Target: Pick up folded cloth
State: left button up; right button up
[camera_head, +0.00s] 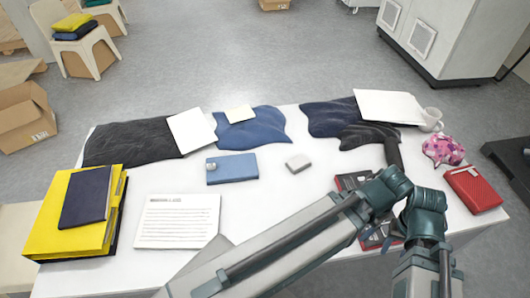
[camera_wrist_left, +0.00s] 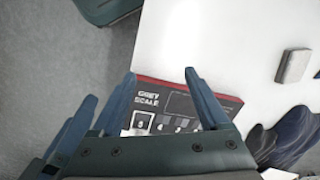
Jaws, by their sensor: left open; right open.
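A pink patterned cloth (camera_head: 443,149) lies bunched at the table's right side. Dark cloths, one black (camera_head: 130,143), one blue (camera_head: 255,132) and one navy (camera_head: 328,120), lie along the far edge; I cannot tell which cloth is the folded one. I cannot make out the left fingers in the head view.
My arms cover the front right. Bare table shows at the centre.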

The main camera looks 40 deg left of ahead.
aim_at(220, 170)
jog(key=u, duration=1.2)
jog(key=k+j+u, duration=0.15)
jog(key=k+u, duration=0.3)
jog(key=z, duration=0.4)
jog(key=j+z, duration=0.1)
jog(key=z, duration=0.75)
jog(key=j+z, duration=0.1)
jog(key=z, duration=0.3)
jog(key=k+j, duration=0.35)
jog(key=j, duration=0.15)
jog(key=k+j, duration=0.35)
jog(key=j, duration=0.15)
